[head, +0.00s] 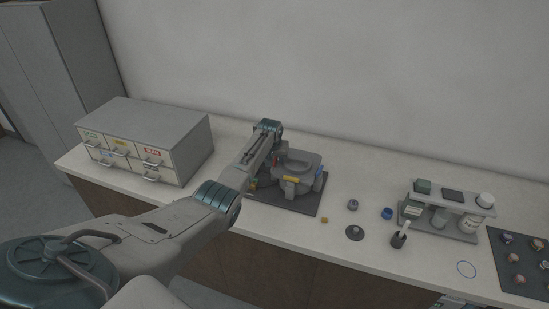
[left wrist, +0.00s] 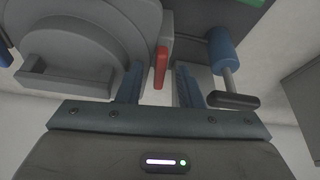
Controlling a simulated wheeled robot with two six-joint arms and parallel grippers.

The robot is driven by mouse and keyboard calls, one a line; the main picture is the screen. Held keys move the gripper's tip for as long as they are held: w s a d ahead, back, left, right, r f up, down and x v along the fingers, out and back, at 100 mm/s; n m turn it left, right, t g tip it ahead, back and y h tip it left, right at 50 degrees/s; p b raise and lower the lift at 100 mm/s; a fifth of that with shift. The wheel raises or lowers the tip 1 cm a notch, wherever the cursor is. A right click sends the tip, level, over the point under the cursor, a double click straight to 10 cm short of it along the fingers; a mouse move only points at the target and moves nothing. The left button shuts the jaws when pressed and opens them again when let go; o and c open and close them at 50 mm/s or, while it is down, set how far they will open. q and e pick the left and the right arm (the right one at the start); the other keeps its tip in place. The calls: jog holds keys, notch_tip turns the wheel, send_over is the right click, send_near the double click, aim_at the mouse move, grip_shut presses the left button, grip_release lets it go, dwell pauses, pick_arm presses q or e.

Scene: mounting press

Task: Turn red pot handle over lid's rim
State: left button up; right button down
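The mounting press (head: 299,168) is a grey machine with a round lid on a dark mat. In the left wrist view the lid (left wrist: 75,30) fills the upper left, with a grey bracket on its near side. The red pot handle (left wrist: 160,68) is a short bar beside the lid's rim. My left gripper (left wrist: 160,86) is open, with one blue finger on each side of the red handle; gaps show on both sides. In the head view my left arm covers the gripper and the red handle. My right gripper is not in view.
A blue cylinder with a black-ended lever (left wrist: 223,52) stands just right of my left gripper. A drawer cabinet (head: 146,138) stands left on the counter. Small parts, a bottle rack (head: 450,207) and a dark tray (head: 520,264) lie to the right.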

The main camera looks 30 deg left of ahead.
pick_arm(q)
grip_shut()
jog(key=shift+m, duration=0.3)
jog(key=m, duration=0.1)
jog(key=m+h+b, duration=0.1)
jog(key=shift+s+a+f+m, duration=0.1)
jog(key=shift+a+m, duration=0.15)
jog(key=shift+m, duration=0.05)
jog(key=shift+f+m+h+b, duration=0.1)
jog(key=shift+m+h+b, duration=0.3)
jog(key=shift+m+b, duration=0.45)
jog(key=shift+w+a+r+m+g+h+b, duration=0.15)
jog(key=shift+m+g+h+b, duration=0.4)
jog(key=shift+m+b, duration=2.45)
jog(key=shift+w+a+m+g+h+b, duration=0.2)
jog(key=shift+m+h+b, duration=0.95)
jog(key=shift+b, duration=3.3)
jog(key=shift+w+a+r+m+g+h+b, duration=0.15)
jog(key=shift+m+g+h+b, duration=0.3)
jog(key=shift+m+b, duration=2.7)
